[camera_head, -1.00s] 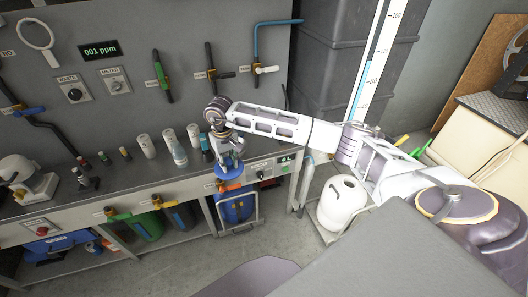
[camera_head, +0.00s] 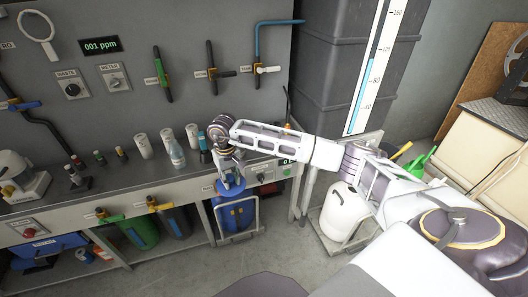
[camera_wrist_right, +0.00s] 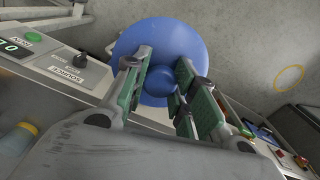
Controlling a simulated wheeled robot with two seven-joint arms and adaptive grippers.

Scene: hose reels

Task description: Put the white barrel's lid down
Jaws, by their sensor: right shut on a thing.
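My right gripper (camera_head: 229,176) is shut on the knob of a round blue lid (camera_head: 231,190). In the wrist view the lid (camera_wrist_right: 160,42) lies beyond the green-padded fingers (camera_wrist_right: 170,88), its knob (camera_wrist_right: 169,82) between them. In the head view the lid overlaps the upper part of a blue barrel (camera_head: 237,216) under the bench's front edge. Whether they touch I cannot tell. The white barrel (camera_head: 342,213) stands on a low frame to the right, its top partly hidden by my right arm. My left gripper is not in view.
The bench (camera_head: 100,190) carries several bottles and a white device (camera_head: 18,175). A control panel with a green display is close beside the gripper. Green and dark containers stand under the bench. The floor (camera_head: 185,265) in front is open.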

